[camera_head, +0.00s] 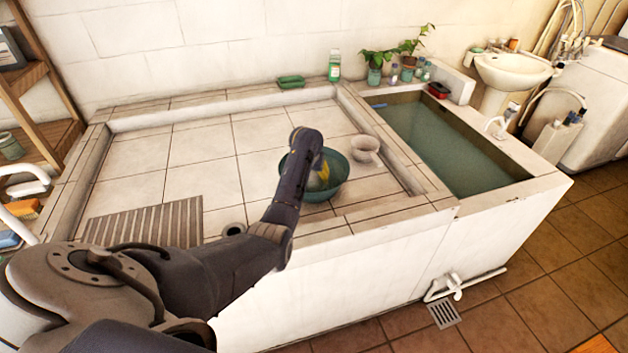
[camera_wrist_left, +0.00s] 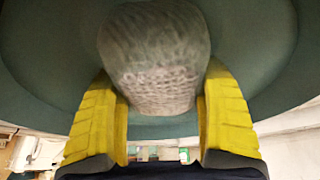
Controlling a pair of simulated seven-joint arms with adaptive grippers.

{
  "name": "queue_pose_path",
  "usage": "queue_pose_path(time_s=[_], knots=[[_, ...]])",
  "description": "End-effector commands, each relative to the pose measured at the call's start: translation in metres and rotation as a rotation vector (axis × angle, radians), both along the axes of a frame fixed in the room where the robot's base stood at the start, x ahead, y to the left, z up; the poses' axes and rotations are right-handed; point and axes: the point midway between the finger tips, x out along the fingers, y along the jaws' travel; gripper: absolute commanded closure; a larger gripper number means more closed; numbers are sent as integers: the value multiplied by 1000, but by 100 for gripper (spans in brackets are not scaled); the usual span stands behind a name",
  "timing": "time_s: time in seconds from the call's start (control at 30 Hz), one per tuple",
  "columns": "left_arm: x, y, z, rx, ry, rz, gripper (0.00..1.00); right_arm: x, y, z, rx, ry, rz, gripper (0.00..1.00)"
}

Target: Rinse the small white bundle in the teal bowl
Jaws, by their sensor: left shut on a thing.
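The teal bowl (camera_head: 338,190) stands on the tiled basin floor, and my left arm reaches down over it. My left gripper (camera_head: 320,178) is inside the bowl's outline, with a yellow finger showing. In the left wrist view, the yellow fingers of my left gripper (camera_wrist_left: 162,115) are shut on the small white bundle (camera_wrist_left: 155,55), which looks greyish and rough. The teal bowl's wall (camera_wrist_left: 265,50) surrounds it in that view. The head view hides most of the bundle behind my arm. Whether the bundle touches the bowl's bottom cannot be told. My right gripper is not in view.
A pale cup-like bowl (camera_head: 365,147) stands just right of the teal bowl. A water-filled tank (camera_head: 440,145) lies to the right behind a raised ledge. A ribbed board (camera_head: 150,224) lies at left. A green soap dish (camera_head: 291,82) and bottle (camera_head: 335,65) stand at the back.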

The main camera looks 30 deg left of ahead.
Motion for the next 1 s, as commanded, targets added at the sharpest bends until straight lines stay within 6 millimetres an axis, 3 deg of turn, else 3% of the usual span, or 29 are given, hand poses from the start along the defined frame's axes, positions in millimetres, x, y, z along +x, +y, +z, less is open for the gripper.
queue_pose_path(time_s=[0.4, 1.0], knots=[[-7, 22, 1, -1, -1, 0, 72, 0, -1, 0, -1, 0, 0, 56], [5, -13, 0, -1, -1, 0, 72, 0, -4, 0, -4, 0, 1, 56]])
